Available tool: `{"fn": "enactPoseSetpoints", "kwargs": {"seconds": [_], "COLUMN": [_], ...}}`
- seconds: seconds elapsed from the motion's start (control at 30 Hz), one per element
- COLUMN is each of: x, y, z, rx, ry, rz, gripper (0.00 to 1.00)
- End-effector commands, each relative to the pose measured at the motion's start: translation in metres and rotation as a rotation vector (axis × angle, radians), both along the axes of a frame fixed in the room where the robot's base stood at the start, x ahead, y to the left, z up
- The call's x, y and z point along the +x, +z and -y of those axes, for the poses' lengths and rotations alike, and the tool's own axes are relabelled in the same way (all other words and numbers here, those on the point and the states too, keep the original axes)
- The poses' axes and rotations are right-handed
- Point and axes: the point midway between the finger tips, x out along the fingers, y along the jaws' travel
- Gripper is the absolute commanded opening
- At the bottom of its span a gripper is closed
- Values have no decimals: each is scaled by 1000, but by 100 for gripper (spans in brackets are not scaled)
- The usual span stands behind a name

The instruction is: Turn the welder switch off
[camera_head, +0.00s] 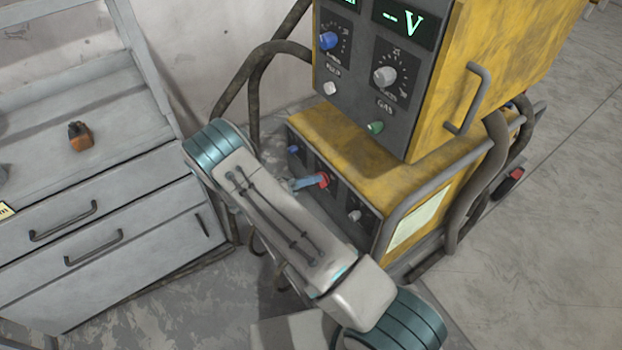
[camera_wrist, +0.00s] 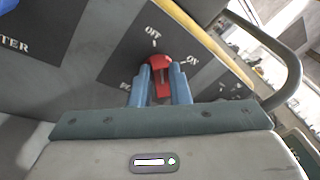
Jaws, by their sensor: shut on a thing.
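The welder (camera_head: 355,140) is a yellow machine with dark front panels, standing right of centre in the head view. Its red switch (camera_head: 324,180) is on the lower panel, and it also shows in the wrist view (camera_wrist: 160,62). The panel there carries an OFF label above the switch and an ON label to its right. My gripper (camera_wrist: 161,72) is shut on the red switch, one blue finger on each side. The fingers hide part of the switch, and I cannot tell exactly which label it points to. In the head view my gripper (camera_head: 315,181) is partly hidden by my arm.
A white knob (camera_head: 354,215) and a blue knob (camera_head: 293,150) flank the switch. A grey rail (camera_head: 400,215) and thick hoses (camera_head: 475,180) run along the welder's right side. A grey drawer cabinet (camera_head: 100,200) stands left, with a small orange object (camera_head: 80,137) on it.

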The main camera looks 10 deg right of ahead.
Motion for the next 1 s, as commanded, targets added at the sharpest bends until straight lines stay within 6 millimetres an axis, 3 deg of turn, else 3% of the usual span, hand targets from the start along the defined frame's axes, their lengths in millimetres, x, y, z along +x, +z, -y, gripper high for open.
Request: {"fn": "enactPoseSetpoints", "kwargs": {"seconds": [0.47,0.5,0.57,0.87,1.0], "x": [0,0,0,0,0], "y": [0,0,0,0,0], "z": [-1,-1,-1,-1,-13], "rx": [-6,-6,-6,-5,-6], "ry": [3,3,3,2,4], "rz": [-13,-13,-13,-13,-10], "gripper": [0,22,38,38,38]}}
